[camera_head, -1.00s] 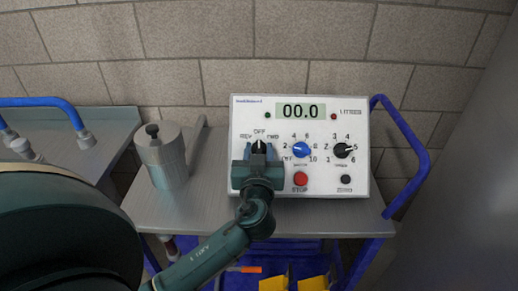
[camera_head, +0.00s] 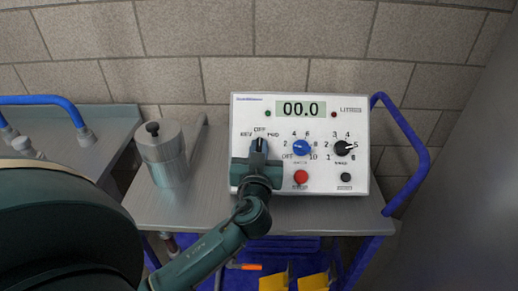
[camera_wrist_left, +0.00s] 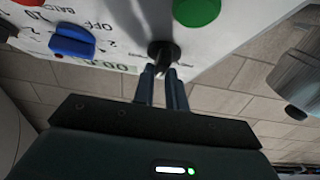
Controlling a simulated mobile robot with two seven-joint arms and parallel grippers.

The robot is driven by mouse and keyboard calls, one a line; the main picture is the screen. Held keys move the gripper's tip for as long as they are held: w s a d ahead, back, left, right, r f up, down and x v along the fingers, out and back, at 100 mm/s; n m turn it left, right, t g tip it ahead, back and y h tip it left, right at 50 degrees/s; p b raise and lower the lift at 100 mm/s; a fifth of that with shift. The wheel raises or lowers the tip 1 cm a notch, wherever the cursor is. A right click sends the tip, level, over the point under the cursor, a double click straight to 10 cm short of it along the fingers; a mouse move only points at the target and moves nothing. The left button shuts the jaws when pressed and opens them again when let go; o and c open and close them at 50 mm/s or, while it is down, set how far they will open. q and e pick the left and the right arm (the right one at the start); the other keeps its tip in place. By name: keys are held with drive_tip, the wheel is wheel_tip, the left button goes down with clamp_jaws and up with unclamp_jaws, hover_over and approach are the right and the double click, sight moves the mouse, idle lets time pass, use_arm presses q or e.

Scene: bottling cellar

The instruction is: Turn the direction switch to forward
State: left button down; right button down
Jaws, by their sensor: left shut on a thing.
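The white control box (camera_head: 240,110) stands on the grey cart, its display reading 00.0. The direction switch, marked REV, OFF and FWD, is at the left of its panel; the gripper mostly hides it in the head view. In the left wrist view the switch's black knob (camera_wrist_left: 161,48) shows at my fingertips. My left gripper (camera_head: 258,147) is shut on this knob, with the two fingers (camera_wrist_left: 163,72) on either side. I cannot tell which mark the knob points at. My right gripper is not in view.
A blue knob (camera_head: 301,147), a black knob (camera_head: 344,148) and a red stop button (camera_head: 300,177) sit right of the gripper. A metal canister (camera_head: 163,160) stands left of the box. A blue cart handle (camera_head: 405,130) is at the right; a block wall is behind.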

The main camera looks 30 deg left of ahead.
use_arm(q)
drive_tip(key=m+h, duration=0.1)
drive_tip(key=m+h+p, duration=0.1)
drive_tip(key=m, duration=0.1)
drive_tip(key=m+t+h+p, duration=0.1)
drive_tip(key=m, duration=0.1)
drive_tip(key=shift+a+r+h, duration=0.15)
drive_tip(key=shift+r+h, duration=0.15)
drive_tip(key=shift+r+m+h+p, duration=0.1)
drive_tip(key=shift+m+h+p, duration=0.2)
drive_tip(key=shift+m+p, duration=0.4)
drive_tip(key=shift+a+m+h+p, duration=0.1)
drive_tip(key=shift+m+h+p, duration=0.7)
drive_tip(key=shift+m+p, duration=0.15)
drive_tip(key=shift+m+h+p, duration=0.8)
drive_tip(key=shift+m+p, duration=0.25)
drive_tip(key=shift+p, duration=0.05)
drive_tip(key=shift+m+h+p, duration=0.3)
drive_tip(key=shift+m+p, duration=0.1)
drive_tip(key=shift+p, duration=0.1)
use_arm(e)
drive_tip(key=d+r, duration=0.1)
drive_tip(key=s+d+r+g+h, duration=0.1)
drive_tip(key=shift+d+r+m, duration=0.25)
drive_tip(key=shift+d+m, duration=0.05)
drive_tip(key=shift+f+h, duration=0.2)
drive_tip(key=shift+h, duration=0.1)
